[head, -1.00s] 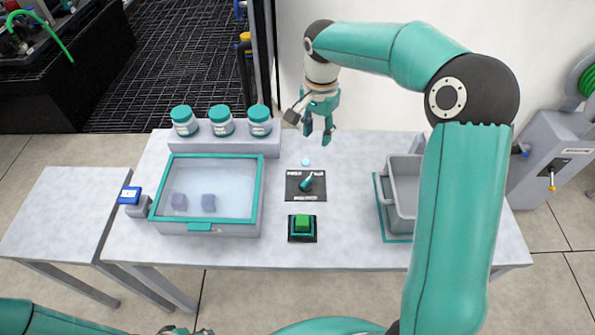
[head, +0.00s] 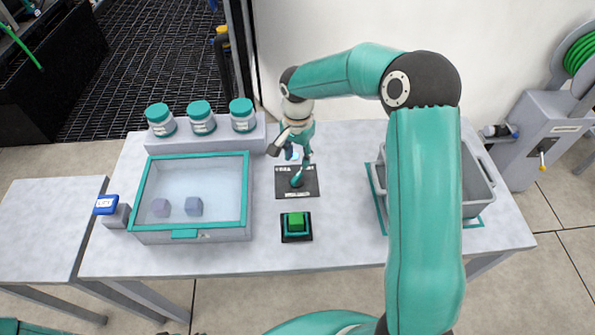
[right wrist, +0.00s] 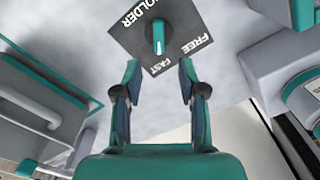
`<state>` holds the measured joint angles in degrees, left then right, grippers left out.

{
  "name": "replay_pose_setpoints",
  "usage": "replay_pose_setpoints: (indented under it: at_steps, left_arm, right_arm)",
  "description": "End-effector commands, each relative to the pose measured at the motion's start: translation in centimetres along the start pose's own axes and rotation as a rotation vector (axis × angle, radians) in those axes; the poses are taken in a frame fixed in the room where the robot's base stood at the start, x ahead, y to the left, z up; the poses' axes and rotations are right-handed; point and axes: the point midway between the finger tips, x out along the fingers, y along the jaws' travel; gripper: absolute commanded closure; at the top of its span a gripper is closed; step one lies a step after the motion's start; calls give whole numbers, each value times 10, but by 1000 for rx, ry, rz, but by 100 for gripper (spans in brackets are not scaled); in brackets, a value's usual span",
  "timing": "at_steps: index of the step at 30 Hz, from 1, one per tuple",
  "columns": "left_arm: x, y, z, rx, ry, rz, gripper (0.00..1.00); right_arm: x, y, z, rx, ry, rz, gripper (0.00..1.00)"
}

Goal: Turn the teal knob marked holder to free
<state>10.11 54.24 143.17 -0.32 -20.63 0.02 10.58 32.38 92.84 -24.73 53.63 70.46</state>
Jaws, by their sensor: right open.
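The teal knob (head: 297,181) sits on a black plate (head: 283,191) in the middle of the table. In the right wrist view the knob (right wrist: 158,38) is near the top centre, on the plate marked HOLDER, FREE and FAST (right wrist: 185,60). The white mark on the knob points down the picture, roughly towards FAST. My right gripper (head: 299,156) hangs over the far edge of the plate. In the right wrist view its fingers (right wrist: 158,78) are spread and empty, below the knob and apart from it. My left gripper is not in view.
A teal-rimmed case (head: 245,195) with two purple cubes is left of the plate. A green button (head: 296,221) stands in front of the plate. A grey tote (head: 480,190) is at the right. Several teal-lidded jars (head: 202,120) stand on a ledge behind the case.

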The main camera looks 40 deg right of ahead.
Motion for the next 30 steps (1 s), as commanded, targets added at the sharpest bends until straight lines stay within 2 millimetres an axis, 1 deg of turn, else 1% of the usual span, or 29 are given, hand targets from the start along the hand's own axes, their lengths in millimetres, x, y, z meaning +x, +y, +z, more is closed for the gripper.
replay_pose_setpoints:
  at_steps: [1, 6, 9, 12, 17, 24, 26, 30]
  left_arm:
    - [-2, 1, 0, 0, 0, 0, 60]
    - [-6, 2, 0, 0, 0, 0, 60]
    - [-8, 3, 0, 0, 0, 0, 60]
    - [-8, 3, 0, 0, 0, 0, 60]
    - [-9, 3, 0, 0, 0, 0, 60]
    - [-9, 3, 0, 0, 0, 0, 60]
    - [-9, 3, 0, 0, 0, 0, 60]
    - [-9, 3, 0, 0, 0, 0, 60]
  right_arm:
    - [11, 1, 0, 0, -3, 6, 59]
    - [44, 1, 0, -1, -2, 4, 59]
    - [58, 1, 0, 0, -2, 3, 59]
    - [67, 0, 0, -1, -1, 2, 59]
    - [74, 0, 0, 0, 0, -1, 59]
    - [75, 0, 0, 0, 0, 0, 59]
    - [74, 0, 0, 0, 0, 0, 68]
    - [74, 0, 0, 0, 0, 0, 91]
